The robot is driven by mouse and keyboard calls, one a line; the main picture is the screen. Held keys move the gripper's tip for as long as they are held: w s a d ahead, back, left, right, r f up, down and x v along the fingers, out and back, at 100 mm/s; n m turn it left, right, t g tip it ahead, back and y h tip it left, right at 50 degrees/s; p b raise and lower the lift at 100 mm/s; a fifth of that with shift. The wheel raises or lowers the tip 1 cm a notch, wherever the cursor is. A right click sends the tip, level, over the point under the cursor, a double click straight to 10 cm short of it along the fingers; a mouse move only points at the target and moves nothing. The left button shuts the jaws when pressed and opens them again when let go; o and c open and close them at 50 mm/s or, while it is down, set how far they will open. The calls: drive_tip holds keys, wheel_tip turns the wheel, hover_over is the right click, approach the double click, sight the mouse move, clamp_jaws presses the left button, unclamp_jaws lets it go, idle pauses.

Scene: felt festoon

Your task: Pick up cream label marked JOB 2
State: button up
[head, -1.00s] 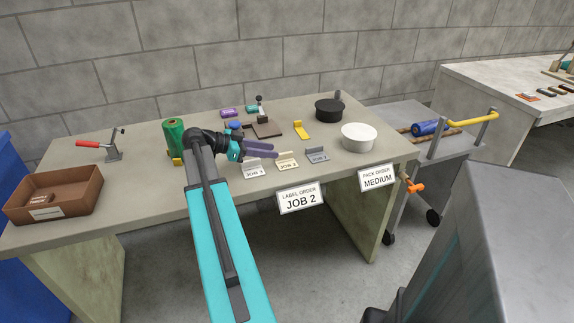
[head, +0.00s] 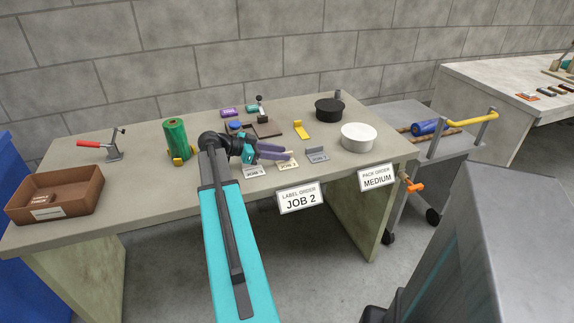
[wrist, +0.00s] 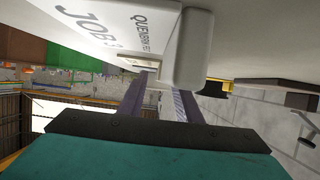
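The cream label marked JOB 2 (head: 287,164) stands on the bench near its front edge, between a white label (head: 253,172) and a grey-blue label (head: 318,155). My gripper (head: 288,154) is open, its fingers pointing right, just behind and above the cream label and partly covering it. In the wrist view, the two fingers (wrist: 163,93) are apart. A pale label (wrist: 120,27) with "JOB" print fills the top of that view, close to the fingers.
A green roll (head: 176,140) stands left of my gripper. A brown block (head: 267,128) and yellow piece (head: 302,130) lie behind. White (head: 358,138) and black (head: 329,110) round containers stand to the right. An order sign (head: 300,198) hangs on the front edge.

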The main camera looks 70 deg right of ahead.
drive_tip(key=shift+c, duration=0.4)
clamp_jaws()
drive_tip(key=shift+r, duration=1.4)
drive_tip(key=s+a+r+b, duration=0.1)
drive_tip(key=s+a+b, duration=0.2)
drive_tip(key=a, duration=0.9)
drive_tip(key=shift+s+a+r+b, duration=0.3)
drive_tip(key=shift+s+a+b, duration=0.1)
drive_tip(key=shift+s, duration=0.55)
drive_tip(key=b, duration=0.4)
drive_tip(key=shift+s+a, duration=0.1)
drive_tip(key=shift+a, duration=0.25)
drive_tip(key=b, duration=0.2)
drive_tip(key=shift+s+a+r+b, duration=0.1)
drive_tip(key=shift+s+a+b, duration=0.05)
drive_tip(key=shift+a+b, duration=0.15)
